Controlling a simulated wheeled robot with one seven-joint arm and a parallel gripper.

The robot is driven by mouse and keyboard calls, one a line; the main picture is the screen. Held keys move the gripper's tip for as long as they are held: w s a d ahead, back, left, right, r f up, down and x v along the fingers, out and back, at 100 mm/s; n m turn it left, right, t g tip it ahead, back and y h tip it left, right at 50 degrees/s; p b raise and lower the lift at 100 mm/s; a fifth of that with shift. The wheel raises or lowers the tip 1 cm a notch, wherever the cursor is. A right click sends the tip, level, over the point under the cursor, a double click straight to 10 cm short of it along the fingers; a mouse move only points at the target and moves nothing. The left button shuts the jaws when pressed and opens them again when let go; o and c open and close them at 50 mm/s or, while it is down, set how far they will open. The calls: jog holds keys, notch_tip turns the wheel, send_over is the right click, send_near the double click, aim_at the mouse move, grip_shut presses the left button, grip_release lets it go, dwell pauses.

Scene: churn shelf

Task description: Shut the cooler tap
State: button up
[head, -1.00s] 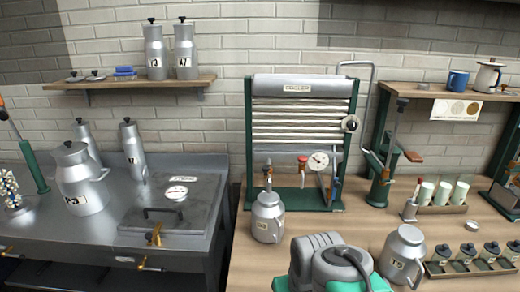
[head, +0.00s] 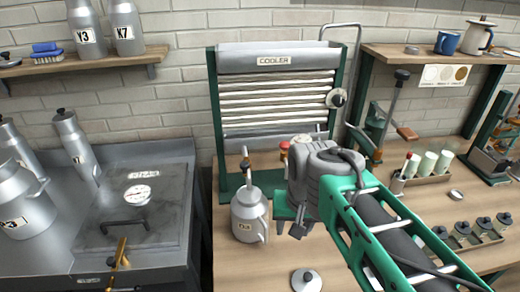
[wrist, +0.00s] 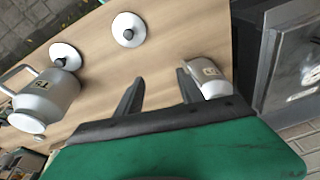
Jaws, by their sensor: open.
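The cooler (head: 278,61) stands against the wall in the head view, a green frame with pale horizontal tubes. A small upright tap (head: 245,162) shows at its lower left, above a grey can (head: 250,215). A red-knobbed fitting (head: 284,149) is to its right, partly hidden by my arm. I cannot tell how either is turned. My gripper (head: 297,229) is in front of the cooler's lower part, right of the can. In the wrist view my gripper (wrist: 158,88) is open and empty, with the labelled can (wrist: 207,78) close beside its right finger.
A larger can (wrist: 48,98) and two round lids (wrist: 64,56) (wrist: 128,30) are on the wooden bench in the wrist view. A steel vat (head: 140,205) stands left of the bench. A rack of small jars (head: 470,234) is at the right.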

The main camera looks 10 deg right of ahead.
aim_at(244, 163)
jog(key=w+a+r+m+g+p, duration=0.1)
jog(key=w+a+r+m+p, duration=0.1)
jog(key=r, duration=0.4)
jog(key=w+a+r+m+p, duration=0.2)
jog(key=w+a+r+m, duration=0.1)
jog(key=w+r, duration=0.3)
jog(key=w+a+r+m+g+p, duration=0.1)
jog(key=w+a+r+m+p, duration=0.1)
jog(key=w+a+r+m, duration=0.1)
jog(key=shift+w+a+r+g+p, duration=0.2)
jog(key=shift+w+a+r, duration=0.15)
jog(key=shift+w+r, duration=0.4)
jog(key=shift+w+a+r+g+p, duration=0.1)
jog(key=shift+w+a+r+p, duration=0.2)
jog(key=shift+w+r, duration=0.4)
jog(key=shift+w+a+m, duration=0.25)
jog(key=shift+a+m, duration=0.1)
jog(key=shift+m, duration=0.05)
notch_tip(244, 163, down, 8)
jog(key=b, duration=0.7)
jog(key=shift+r, duration=0.2)
jog(key=shift+r, duration=0.1)
jog(key=shift+c, duration=0.4)
grip_shut()
